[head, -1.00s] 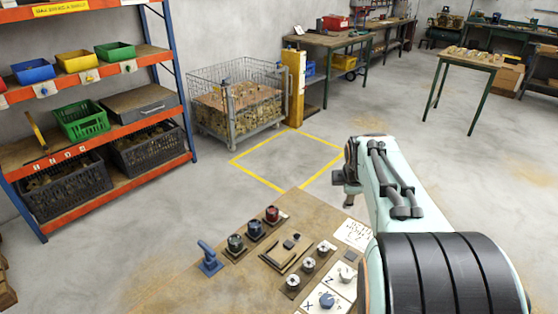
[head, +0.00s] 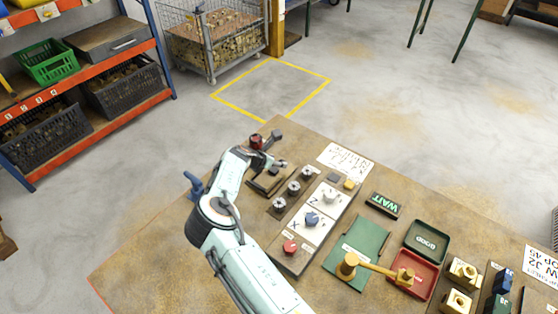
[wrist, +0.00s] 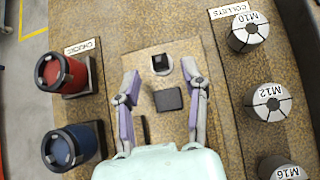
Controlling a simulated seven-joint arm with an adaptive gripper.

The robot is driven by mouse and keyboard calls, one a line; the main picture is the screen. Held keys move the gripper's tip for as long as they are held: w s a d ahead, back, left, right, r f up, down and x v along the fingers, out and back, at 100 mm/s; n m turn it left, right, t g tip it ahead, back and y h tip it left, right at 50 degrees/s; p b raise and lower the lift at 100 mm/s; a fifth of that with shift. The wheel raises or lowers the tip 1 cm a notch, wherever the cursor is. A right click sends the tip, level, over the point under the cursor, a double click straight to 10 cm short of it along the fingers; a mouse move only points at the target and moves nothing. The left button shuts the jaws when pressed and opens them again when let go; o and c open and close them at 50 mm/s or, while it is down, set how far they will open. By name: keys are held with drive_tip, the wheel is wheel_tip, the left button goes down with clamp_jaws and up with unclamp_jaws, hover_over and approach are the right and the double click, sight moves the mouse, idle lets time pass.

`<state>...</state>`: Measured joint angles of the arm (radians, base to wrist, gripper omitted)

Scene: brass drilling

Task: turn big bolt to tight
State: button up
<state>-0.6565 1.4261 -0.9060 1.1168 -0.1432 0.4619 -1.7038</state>
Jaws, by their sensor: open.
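A dark square-headed stud in a pale round collar (wrist: 160,64) shows in the wrist view, on a tan plate. I take it for the big bolt, but no label confirms this. A flat black block (wrist: 168,99) lies just below it in the picture. My gripper (wrist: 160,74) is open and empty. Its two fingers stand on either side of the stud and block, with visible gaps. Their height above the plate is unclear. In the head view my arm covers much of this spot, and the bolt is not clear there.
The red chuck (wrist: 61,73) and blue chuck (wrist: 70,147) stand left of my gripper. Collets M10 (wrist: 248,32), M12 (wrist: 268,104) and M16 (wrist: 283,167) stand right. A mallet (head: 374,268), green tray (head: 426,241) and red tray (head: 415,277) lie further right on the bench.

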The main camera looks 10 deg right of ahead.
drive_tip(key=shift+x, duration=0.95)
clamp_jaws()
drive_tip(key=shift+w+m+g+h, duration=0.15)
drive_tip(key=shift+m+g+h, duration=0.4)
drive_tip(key=shift+m, duration=0.45)
drive_tip(key=shift+m+g, duration=0.35)
drive_tip(key=shift+m, duration=0.15)
